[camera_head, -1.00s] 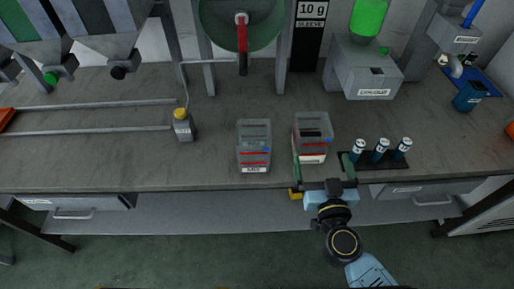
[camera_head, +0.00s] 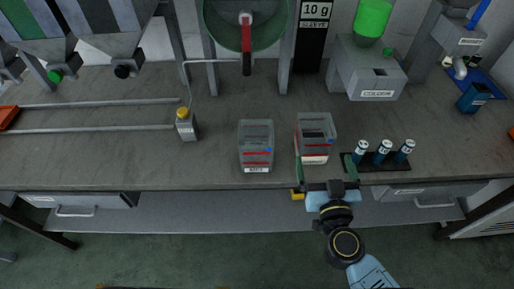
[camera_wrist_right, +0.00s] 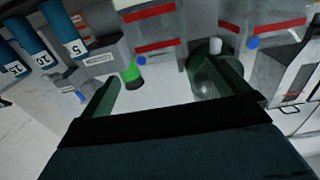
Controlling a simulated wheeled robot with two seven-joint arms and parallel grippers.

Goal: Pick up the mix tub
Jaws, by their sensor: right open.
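Two clear tubs with red lines and a blue dot stand side by side near the bench's front edge. One is the left tub (camera_head: 256,145), the other the right tub (camera_head: 315,136); their front labels are too small to read surely, so I cannot tell which is the mix tub. My right gripper (camera_head: 325,166) is open, with green fingers pointing at the bench. Its left finger is at the front of the right tub; its right finger is beside the vials. The wrist view shows the open fingers (camera_wrist_right: 165,90) with red-lined tub walls beyond. My left gripper is out of view.
Several blue vials (camera_head: 382,151) stand in a dark rack right of the right tub, close to the right finger. A yellow-capped bottle (camera_head: 187,125) stands to the left. A grey dispenser (camera_head: 372,75) stands behind. The bench (camera_head: 90,160) is clear at front left.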

